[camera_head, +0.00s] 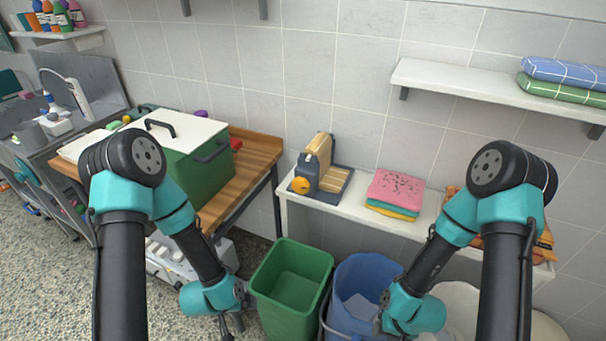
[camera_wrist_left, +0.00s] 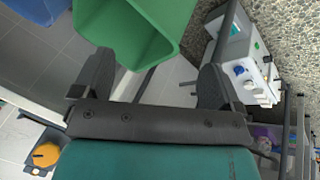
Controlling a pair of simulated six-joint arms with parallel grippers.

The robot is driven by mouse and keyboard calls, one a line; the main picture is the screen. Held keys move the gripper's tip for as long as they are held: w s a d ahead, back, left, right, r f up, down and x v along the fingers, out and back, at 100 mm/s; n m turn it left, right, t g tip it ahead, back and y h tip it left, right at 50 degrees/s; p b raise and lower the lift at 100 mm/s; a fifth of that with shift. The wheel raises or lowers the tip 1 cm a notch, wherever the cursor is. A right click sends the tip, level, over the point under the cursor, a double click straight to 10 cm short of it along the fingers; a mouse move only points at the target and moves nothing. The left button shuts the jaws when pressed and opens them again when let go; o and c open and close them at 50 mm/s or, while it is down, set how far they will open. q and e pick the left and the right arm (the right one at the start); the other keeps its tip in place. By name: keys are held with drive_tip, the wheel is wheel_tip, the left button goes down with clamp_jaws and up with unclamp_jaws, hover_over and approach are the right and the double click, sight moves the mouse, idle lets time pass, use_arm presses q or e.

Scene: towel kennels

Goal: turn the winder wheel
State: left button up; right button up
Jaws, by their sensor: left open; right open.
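The winder (camera_head: 326,168) stands on the white shelf against the tiled wall. It has a blue-grey body and base, a tan upright part, and a round orange wheel (camera_head: 300,186) on its front left side. The orange wheel also shows at the lower left of the left wrist view (camera_wrist_left: 45,155). My left gripper (camera_head: 238,318) hangs low, left of the green bin and well below the winder. In the left wrist view its fingers (camera_wrist_left: 155,80) are spread, with nothing held. My right gripper (camera_head: 380,320) is low by the blue bin, open, its fingertips barely visible.
A green bin (camera_head: 262,281) and a blue bin (camera_head: 348,272) stand below the shelf (camera_head: 392,225). Folded towels (camera_head: 396,190) lie right of the winder. A green lidded box (camera_head: 217,180) sits on the wooden table at left. A wall shelf (camera_head: 450,85) holds more towels.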

sight(298, 186)
use_arm(q)
drive_tip(key=w+d+r+m+t+h, duration=0.1)
drive_tip(key=w+d+r+t, duration=0.4)
drive_tip(key=w+r, duration=0.3)
drive_tip(key=w+d+r+t+h, duration=0.2)
drive_tip(key=w+d+r+t, duration=0.3)
drive_tip(key=r, duration=0.8)
drive_tip(key=w+t, duration=0.2)
drive_tip(key=w, duration=0.1)
drive_tip(key=shift+d+r+m+t, duration=0.15)
drive_tip(key=shift+d+m+t, duration=0.25)
drive_tip(key=x, duration=1.7)
drive_tip(key=shift+w+d, duration=0.15)
drive_tip(key=shift+d, duration=0.05)
drive_tip(key=c, duration=0.9)
drive_tip(key=shift+o, duration=0.2)
